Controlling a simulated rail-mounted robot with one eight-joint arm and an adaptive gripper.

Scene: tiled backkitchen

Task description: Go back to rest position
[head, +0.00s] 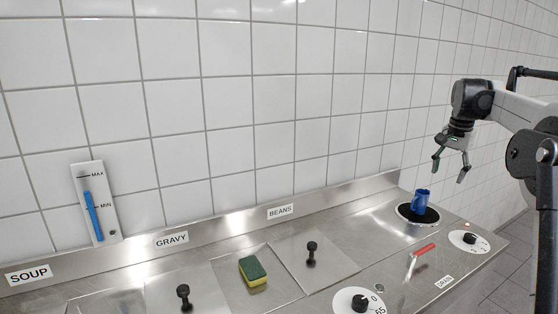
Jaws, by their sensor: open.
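My gripper (451,172) is at the right of the head view, on the end of my arm. Its two fingers point down and stand apart with nothing between them. It is in the air above and to the right of a blue mug (420,201), apart from it. The mug stands on a round dark plate (405,213) with a pale rim, set in the steel counter.
The steel counter (347,237) carries a green and yellow sponge (253,273), lids with black knobs (311,253), a red-handled lever (422,249) and white dials (469,241). A level gauge (96,202) is on the tiled wall (225,100) behind. The air left of my gripper is clear.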

